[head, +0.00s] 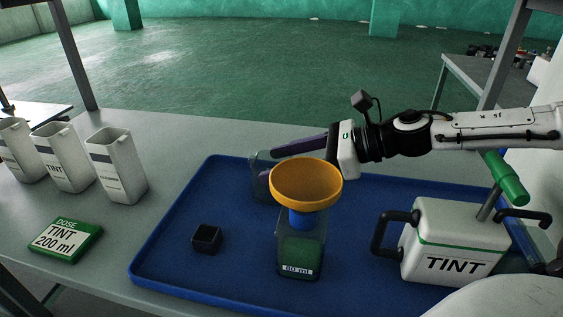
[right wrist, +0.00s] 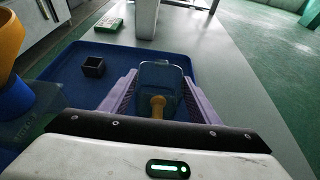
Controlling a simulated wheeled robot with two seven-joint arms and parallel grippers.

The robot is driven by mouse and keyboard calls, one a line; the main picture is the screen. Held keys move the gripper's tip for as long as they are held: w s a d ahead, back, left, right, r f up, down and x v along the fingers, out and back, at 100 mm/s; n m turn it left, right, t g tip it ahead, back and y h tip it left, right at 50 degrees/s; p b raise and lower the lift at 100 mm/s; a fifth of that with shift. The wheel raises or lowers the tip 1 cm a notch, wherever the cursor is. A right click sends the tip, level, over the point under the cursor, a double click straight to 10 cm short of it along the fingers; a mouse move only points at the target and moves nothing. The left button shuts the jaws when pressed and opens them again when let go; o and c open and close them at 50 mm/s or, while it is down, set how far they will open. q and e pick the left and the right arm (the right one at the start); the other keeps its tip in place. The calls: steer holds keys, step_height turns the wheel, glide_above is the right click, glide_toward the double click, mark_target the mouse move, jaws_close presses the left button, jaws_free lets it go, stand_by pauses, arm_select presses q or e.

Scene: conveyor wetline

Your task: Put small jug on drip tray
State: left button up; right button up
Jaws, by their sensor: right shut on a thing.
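The small jug (head: 260,178) is a clear, bluish container at the back of the blue drip tray (head: 185,205), partly hidden behind the yellow funnel. My right gripper (head: 278,150) has its purple fingers shut on it. In the right wrist view the jug (right wrist: 160,72) sits between both fingers, with a yellowish knobbed thing (right wrist: 158,106) at its near side. I cannot tell whether the jug's base touches the tray. My left gripper is not in view.
A small black cup (head: 207,238) and a white TINT can (head: 455,240) are on the tray. White containers (head: 118,165) and a green dose box (head: 65,240) stand left.

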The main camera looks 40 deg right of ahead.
steer(key=shift+f, duration=0.1)
steer(key=o, duration=1.2)
steer(key=shift+s+d+r+b, duration=0.2)
steer(key=shift+s+d+b, duration=0.1)
steer(key=shift+b, duration=0.1)
steer(key=shift+b+v, duration=1.3)
steer(key=shift+v, duration=4.25)
